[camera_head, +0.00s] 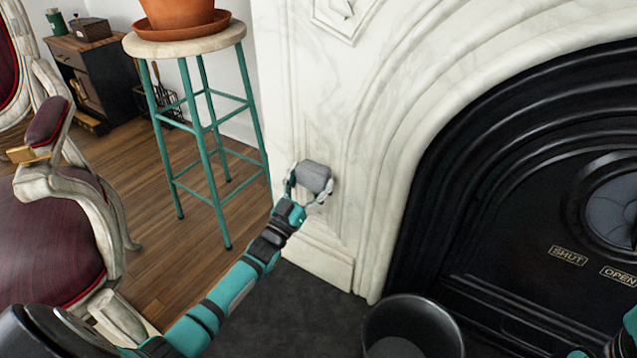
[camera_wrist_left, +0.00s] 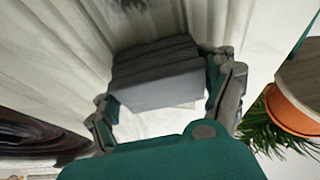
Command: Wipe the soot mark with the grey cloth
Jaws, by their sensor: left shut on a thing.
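The grey cloth (camera_head: 315,177) is a folded block at the white marble fireplace surround (camera_head: 325,125). My left gripper (camera_head: 308,187) is shut on it, with one finger on each side. In the left wrist view the cloth (camera_wrist_left: 158,78) sits between the fingers (camera_wrist_left: 162,95), its dark layered folds above a paler grey face. It is close to the marble; I cannot tell whether it touches. I cannot make out the soot mark; the cloth and gripper cover part of the marble. My right gripper does not show; only bits of my right arm are at the lower right edge.
A teal-legged stool (camera_head: 190,41) with a potted plant (camera_head: 180,14) stands left of the surround. A red armchair (camera_head: 45,235) is at the left. A dark bucket (camera_head: 413,325) stands before the black fireplace door (camera_head: 540,200). Dark floor (camera_head: 310,310) between is clear.

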